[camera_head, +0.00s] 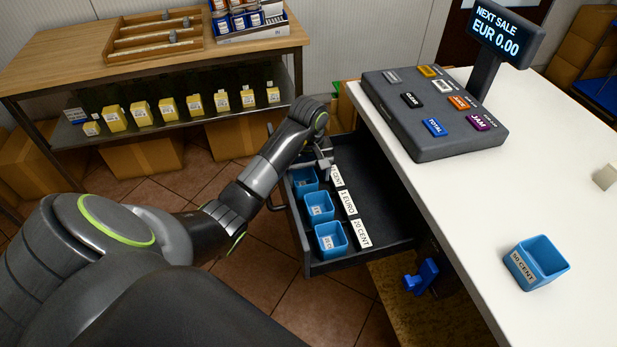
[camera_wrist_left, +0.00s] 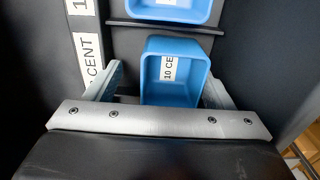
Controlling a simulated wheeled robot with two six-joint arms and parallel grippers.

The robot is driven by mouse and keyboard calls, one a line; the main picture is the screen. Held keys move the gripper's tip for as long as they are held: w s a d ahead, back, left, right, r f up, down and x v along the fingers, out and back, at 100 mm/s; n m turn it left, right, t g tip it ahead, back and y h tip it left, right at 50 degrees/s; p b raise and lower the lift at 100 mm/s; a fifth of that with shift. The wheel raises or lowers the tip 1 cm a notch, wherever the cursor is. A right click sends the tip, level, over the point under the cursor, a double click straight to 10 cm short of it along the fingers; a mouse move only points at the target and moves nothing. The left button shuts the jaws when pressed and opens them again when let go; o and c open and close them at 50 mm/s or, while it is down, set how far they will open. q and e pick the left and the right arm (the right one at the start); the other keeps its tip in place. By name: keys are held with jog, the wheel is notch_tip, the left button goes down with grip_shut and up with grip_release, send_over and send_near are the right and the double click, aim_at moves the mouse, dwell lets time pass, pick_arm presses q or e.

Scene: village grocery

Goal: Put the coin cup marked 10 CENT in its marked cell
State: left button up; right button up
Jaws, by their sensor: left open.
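The blue cup marked 10 CENT (camera_wrist_left: 175,92) stands upright in the open drawer, at its far end in the head view (camera_head: 304,182), partly hidden by my gripper. My left gripper (camera_head: 322,162) is open over it. In the left wrist view its fingers (camera_wrist_left: 160,92) are on both sides of the cup; I cannot tell whether they touch it. A white cell label ending in CENT (camera_wrist_left: 92,62) lies beside the cup, and in the head view this label (camera_head: 337,175) is partly covered. My right gripper is not in view.
Two more blue cups, a middle one (camera_head: 319,208) and a near one (camera_head: 331,240), stand in the drawer (camera_head: 385,222) beside the 1 EURO label (camera_head: 348,202) and 20 CENT label (camera_head: 362,233). A 50 CENT cup (camera_head: 537,263) and the till (camera_head: 435,115) stand on the counter (camera_head: 560,170).

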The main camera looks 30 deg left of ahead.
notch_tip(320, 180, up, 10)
jog(key=p, duration=0.9)
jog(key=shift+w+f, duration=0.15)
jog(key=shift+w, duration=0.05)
